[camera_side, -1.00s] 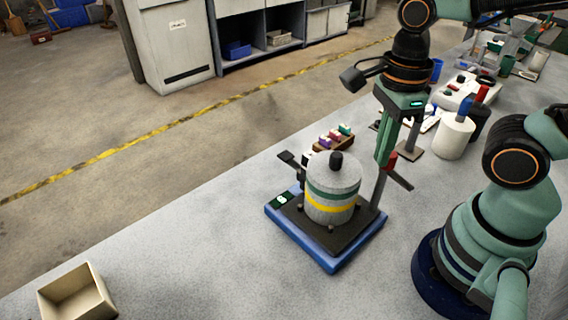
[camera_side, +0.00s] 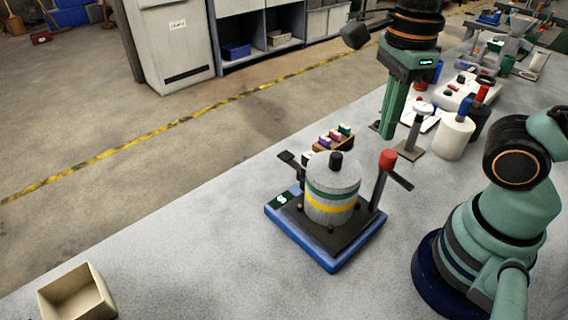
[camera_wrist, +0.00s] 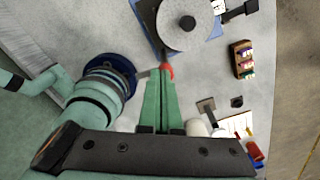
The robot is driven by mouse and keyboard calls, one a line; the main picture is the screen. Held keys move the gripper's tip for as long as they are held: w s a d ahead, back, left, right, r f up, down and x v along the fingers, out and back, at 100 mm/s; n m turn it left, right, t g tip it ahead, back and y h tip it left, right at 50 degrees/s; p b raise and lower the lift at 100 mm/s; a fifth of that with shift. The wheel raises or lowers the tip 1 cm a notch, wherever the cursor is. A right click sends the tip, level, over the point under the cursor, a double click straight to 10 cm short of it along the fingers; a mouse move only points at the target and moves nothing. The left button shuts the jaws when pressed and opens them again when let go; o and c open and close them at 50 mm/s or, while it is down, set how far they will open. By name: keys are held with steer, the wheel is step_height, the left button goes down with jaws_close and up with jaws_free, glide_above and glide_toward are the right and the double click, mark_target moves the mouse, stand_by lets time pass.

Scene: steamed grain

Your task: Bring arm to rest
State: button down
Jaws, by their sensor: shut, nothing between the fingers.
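My gripper (camera_side: 386,130) is shut and empty, its green fingers pointing down above the table behind the cooker-like device. In the wrist view the closed fingers (camera_wrist: 161,78) reach toward the device, their tips near the red knob in the picture. The device has a grey cylinder (camera_side: 333,200) with green and yellow bands and a black top knob. It stands on a blue base (camera_side: 333,264). A post with a red knob (camera_side: 388,159) and a dark side handle rises at its right; the gripper is apart from it in the side view.
A small brown rack (camera_side: 336,141) with coloured pieces sits behind the device. A stand (camera_side: 410,150), a white cylinder (camera_side: 454,136) and several other items crowd the back right. An empty beige box (camera_side: 76,294) is at front left. The table between box and device is clear.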

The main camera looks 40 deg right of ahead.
steer(key=shift+r, duration=0.1)
steer(key=w+d+n+t, duration=0.2)
steer(key=w+n, duration=0.2)
steer(key=n, duration=0.8)
steer(key=w+d+n+t, duration=0.3)
steer(key=w+n, duration=0.1)
steer(key=n, duration=0.8)
steer(key=shift+w+r+t, duration=0.15)
steer(key=shift+r+t, duration=0.05)
steer(key=shift+t, duration=0.1)
